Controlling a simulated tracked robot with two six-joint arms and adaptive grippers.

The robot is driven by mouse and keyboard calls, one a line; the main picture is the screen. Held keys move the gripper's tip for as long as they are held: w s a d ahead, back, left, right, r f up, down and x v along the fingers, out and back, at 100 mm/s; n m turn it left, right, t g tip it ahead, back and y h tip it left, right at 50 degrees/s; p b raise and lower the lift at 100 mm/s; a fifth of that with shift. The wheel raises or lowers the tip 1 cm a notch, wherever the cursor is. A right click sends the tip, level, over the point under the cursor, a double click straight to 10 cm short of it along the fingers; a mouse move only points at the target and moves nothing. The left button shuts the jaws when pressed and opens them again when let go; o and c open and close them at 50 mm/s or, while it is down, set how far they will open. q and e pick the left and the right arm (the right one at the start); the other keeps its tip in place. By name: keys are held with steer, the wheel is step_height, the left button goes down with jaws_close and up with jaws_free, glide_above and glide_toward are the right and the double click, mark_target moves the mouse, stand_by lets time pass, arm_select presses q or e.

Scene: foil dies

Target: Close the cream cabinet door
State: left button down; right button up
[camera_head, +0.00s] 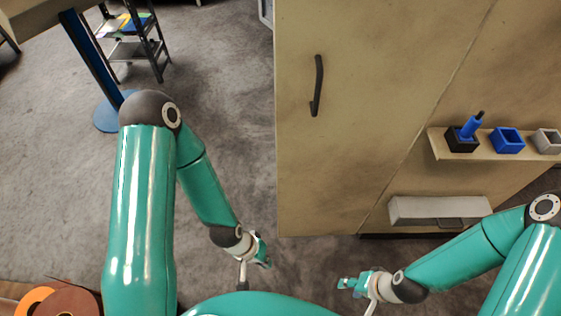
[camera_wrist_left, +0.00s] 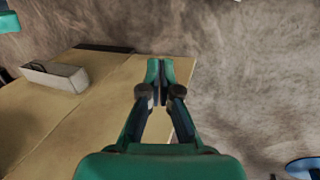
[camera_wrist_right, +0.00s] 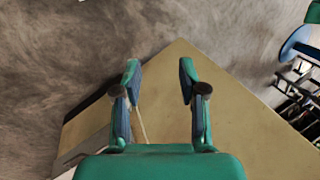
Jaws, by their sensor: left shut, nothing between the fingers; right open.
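The cream cabinet door (camera_head: 370,90) is the broad panel with a dark bar handle (camera_head: 317,86) near its left edge. A slanting seam separates it from the cabinet front (camera_head: 510,75); I cannot tell its exact angle. The door also shows in the left wrist view (camera_wrist_left: 105,115) and the right wrist view (camera_wrist_right: 235,105). My left gripper (camera_head: 264,262) is shut and empty, near the door's lower left corner; contact cannot be told. My right gripper (camera_head: 347,284) is open and empty, below the door's lower edge in the head view.
A narrow shelf (camera_head: 437,145) on the cabinet holds black, blue and grey square holders. A blue item (camera_head: 471,126) stands in the black one. A pale drawer (camera_head: 410,210) sits lower down. Grey carpet (camera_head: 60,170) lies open to the left, with a dark metal rack (camera_head: 158,55) behind.

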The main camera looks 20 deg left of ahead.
steer(key=o, duration=0.3)
steer(key=shift+o, duration=0.8)
step_height(320, 180, down, 5)
steer(key=b, duration=0.5)
arm_select(q)
steer(key=m+t+y+b, duration=1)
steer(key=m+t+b, duration=0.4)
steer(key=m+t, duration=0.2)
glide_toward(280, 157)
steer(key=p+x, duration=0.2)
steer(key=x, duration=0.5)
steer(key=shift+f, duration=0.2)
arm_select(e)
step_height(280, 157, down, 12)
